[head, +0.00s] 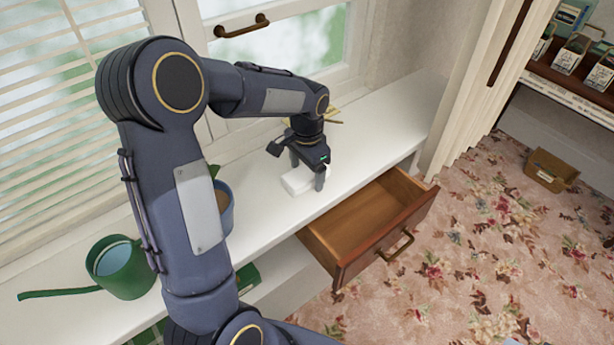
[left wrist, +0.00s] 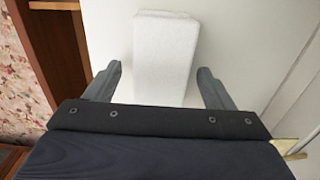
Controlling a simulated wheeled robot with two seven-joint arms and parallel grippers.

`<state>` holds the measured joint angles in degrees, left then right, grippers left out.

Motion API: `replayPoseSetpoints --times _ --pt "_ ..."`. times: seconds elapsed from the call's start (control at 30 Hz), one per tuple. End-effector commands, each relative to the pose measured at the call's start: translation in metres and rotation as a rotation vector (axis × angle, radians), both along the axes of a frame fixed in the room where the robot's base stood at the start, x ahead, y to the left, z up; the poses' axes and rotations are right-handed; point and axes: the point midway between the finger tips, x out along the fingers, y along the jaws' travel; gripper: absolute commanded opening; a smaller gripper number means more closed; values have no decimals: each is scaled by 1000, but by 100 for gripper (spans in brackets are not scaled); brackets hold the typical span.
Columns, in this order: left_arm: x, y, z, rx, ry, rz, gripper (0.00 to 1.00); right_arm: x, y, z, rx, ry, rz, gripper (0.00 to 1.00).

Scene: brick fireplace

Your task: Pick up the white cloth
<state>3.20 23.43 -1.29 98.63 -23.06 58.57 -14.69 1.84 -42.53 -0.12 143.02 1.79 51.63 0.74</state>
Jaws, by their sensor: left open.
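The white cloth (head: 298,180) looks like a small folded white block on the white windowsill shelf in the head view. It also shows in the left wrist view (left wrist: 165,55), upper middle, between the two fingers. My left gripper (head: 307,178) is open and pointed down at the cloth, with one finger on either side of it. In the left wrist view the left gripper (left wrist: 158,88) shows a gap between the cloth and each finger. Part of the cloth is hidden behind the gripper in the head view. My right gripper is not in view.
An open wooden drawer (head: 365,218) juts out below the shelf (head: 385,135). A green watering can (head: 122,270) and a blue pot (head: 224,208), partly behind my arm, stand to the left. The window is close behind. A small box (head: 551,170) lies on the floral carpet.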

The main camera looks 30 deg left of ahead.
Motion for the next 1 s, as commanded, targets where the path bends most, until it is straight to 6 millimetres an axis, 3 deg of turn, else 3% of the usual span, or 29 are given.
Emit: replayPoseSetpoints --times 0.3,0.67,1.0 --pt "0 0 -8 0 -1 2 76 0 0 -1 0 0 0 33" --pt "0 0 -7 0 -1 2 31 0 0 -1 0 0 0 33" --pt "0 0 -4 -1 -2 1 28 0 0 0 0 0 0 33"
